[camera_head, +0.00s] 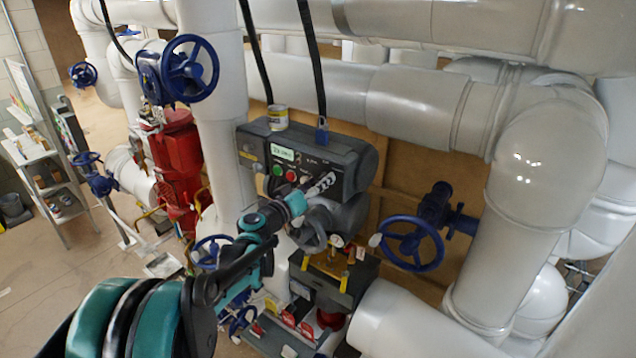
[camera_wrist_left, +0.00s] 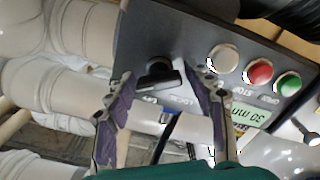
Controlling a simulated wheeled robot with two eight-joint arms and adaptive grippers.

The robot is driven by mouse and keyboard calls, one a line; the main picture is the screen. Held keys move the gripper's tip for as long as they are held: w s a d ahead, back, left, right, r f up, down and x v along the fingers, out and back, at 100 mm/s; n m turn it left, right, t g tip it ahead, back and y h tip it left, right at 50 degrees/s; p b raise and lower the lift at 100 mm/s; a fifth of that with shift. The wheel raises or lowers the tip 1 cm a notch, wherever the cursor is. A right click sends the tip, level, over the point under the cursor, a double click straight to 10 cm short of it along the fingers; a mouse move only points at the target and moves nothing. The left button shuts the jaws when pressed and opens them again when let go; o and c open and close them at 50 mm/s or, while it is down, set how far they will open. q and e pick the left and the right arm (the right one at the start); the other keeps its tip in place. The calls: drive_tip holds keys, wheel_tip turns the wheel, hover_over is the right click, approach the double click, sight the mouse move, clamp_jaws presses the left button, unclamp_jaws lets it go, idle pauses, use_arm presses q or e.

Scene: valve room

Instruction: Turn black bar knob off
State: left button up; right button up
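The black bar knob (camera_wrist_left: 158,76) is on the dark face of the control panel (camera_head: 345,175). In the left wrist view its bar lies roughly across the picture, tilted slightly. My left gripper (camera_head: 322,186) is in front of the panel, right of the buttons; it hides the knob in the head view. In the left wrist view my left gripper (camera_wrist_left: 160,70) is open, with a purple-grey finger on each side of the knob. I see no clear contact, and the remaining depth is hard to judge. My right gripper is not in view.
White (camera_wrist_left: 223,58), red (camera_wrist_left: 260,74) and green (camera_wrist_left: 288,83) buttons and a green display (camera_wrist_left: 250,115) are close beside the right finger. A blue handwheel (camera_head: 411,244) is to the right.

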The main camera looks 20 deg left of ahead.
use_arm(q)
drive_tip(key=c, duration=0.7)
drive_tip(key=shift+n, duration=0.3)
drive_tip(key=shift+f+n+b, duration=0.1)
drive_tip(key=shift+n+b, duration=0.65)
drive_tip(key=shift+n, duration=0.15)
drive_tip(key=n+b, duration=0.1)
drive_tip(key=n, duration=0.2)
drive_tip(key=shift+b, duration=0.4)
drive_tip(key=n+b, duration=0.2)
drive_tip(key=n, duration=0.4)
drive_tip(key=shift+a, duration=0.1)
drive_tip(key=shift+n, duration=0.3)
